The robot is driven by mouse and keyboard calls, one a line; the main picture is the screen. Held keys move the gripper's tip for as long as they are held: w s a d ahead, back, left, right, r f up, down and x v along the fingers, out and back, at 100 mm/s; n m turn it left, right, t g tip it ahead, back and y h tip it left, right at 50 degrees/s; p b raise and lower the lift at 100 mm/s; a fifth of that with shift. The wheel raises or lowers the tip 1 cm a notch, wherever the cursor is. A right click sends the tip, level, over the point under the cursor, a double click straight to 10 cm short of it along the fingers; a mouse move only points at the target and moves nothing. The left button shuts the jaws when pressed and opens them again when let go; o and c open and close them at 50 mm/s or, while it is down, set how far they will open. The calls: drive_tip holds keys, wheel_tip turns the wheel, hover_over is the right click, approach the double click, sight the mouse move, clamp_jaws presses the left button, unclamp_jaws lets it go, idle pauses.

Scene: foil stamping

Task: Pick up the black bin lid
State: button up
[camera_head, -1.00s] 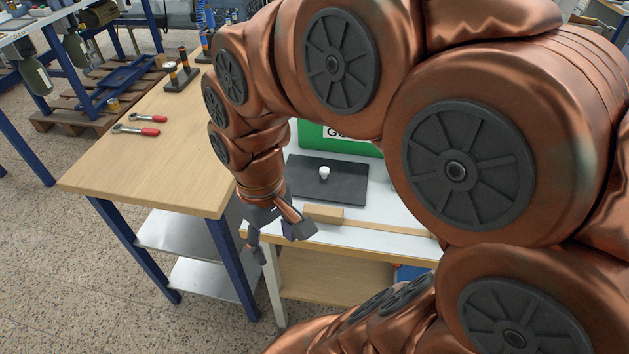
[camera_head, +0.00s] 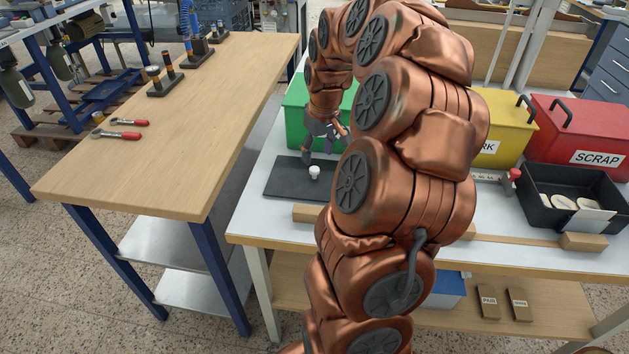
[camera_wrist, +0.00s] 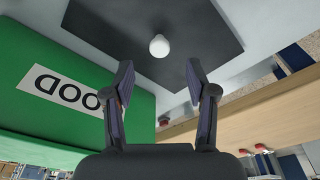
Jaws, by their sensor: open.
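My gripper (camera_head: 320,142) is open and empty, near the green bin (camera_head: 296,112) and above the worktable. In the wrist view, my gripper's (camera_wrist: 159,70) two fingers stand apart, with a small white round piece (camera_wrist: 159,46) beyond the gap. That white piece (camera_head: 314,172) sits on a flat dark plate (camera_head: 285,180). No separate lid is clearly recognisable as the black bin lid; I cannot tell whether the dark plate is it. In the wrist view the green bin (camera_wrist: 70,100) is on the left, with its label upside down.
A yellow bin (camera_head: 502,120) and a red SCRAP bin (camera_head: 590,125) with dark handles stand at the right. A black tray (camera_head: 540,205) holds pale round pieces. A wooden strip (camera_head: 500,241) runs along the front. A wooden bench (camera_head: 200,125) stands left, with red-handled tools.

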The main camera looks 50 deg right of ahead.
sight(314, 168)
drive_tip(key=shift+f, duration=0.9)
drive_tip(key=shift+w+d+f+p, duration=0.1)
drive_tip(key=shift+w+f+p, duration=0.15)
drive_tip(key=shift+f, duration=0.65)
drive_tip(key=shift+w+f+p, duration=0.2)
drive_tip(key=shift+f+p, duration=0.05)
drive_tip(key=shift+f, duration=0.65)
drive_tip(key=shift+w+d+f+p, duration=0.1)
drive_tip(key=shift+w+f+p, duration=0.15)
drive_tip(key=shift+f, duration=0.65)
drive_tip(key=shift+c, duration=0.2)
clamp_jaws()
